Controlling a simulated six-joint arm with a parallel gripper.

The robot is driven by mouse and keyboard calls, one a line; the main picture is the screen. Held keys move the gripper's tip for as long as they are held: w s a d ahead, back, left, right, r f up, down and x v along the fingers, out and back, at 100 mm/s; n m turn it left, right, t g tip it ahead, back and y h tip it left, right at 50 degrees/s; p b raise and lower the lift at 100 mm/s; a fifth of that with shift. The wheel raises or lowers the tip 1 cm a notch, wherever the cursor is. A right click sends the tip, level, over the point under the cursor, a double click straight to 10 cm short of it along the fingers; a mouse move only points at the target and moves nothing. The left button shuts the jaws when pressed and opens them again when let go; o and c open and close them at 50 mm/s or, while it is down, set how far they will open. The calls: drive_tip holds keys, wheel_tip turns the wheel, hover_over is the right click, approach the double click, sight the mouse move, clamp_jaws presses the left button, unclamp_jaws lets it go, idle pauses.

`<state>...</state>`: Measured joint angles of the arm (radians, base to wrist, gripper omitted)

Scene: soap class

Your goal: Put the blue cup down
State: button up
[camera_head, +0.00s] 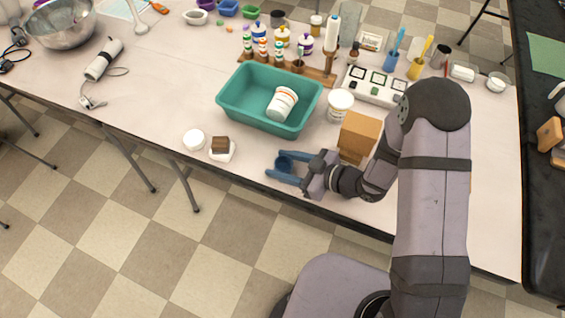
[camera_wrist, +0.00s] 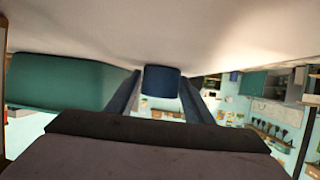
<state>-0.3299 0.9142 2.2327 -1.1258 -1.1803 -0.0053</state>
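The blue cup (camera_head: 283,164) is small and dark blue. It is upright at the table's front edge, in front of the teal tub. My gripper (camera_head: 283,167) reaches in from the right, with one finger on each side of the cup. In the wrist view the cup (camera_wrist: 161,80) fills nearly all the space between the two fingertips (camera_wrist: 160,84), so the gripper looks shut on it. The cup's base is close to the table surface; whether it touches is hard to tell.
The teal tub (camera_head: 240,105) holds a white cup (camera_head: 283,103). A white jar (camera_head: 340,106) and a cardboard box (camera_head: 358,136) stand to the right. A white lid (camera_head: 194,140) and a brown block on a white dish (camera_head: 222,155) lie to the left. The table's front edge is close.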

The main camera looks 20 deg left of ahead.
drive_tip(key=shift+o, duration=0.6)
drive_tip(key=shift+r, duration=0.1)
drive_tip(key=shift+r, duration=0.1)
drive_tip(key=v, duration=1.2)
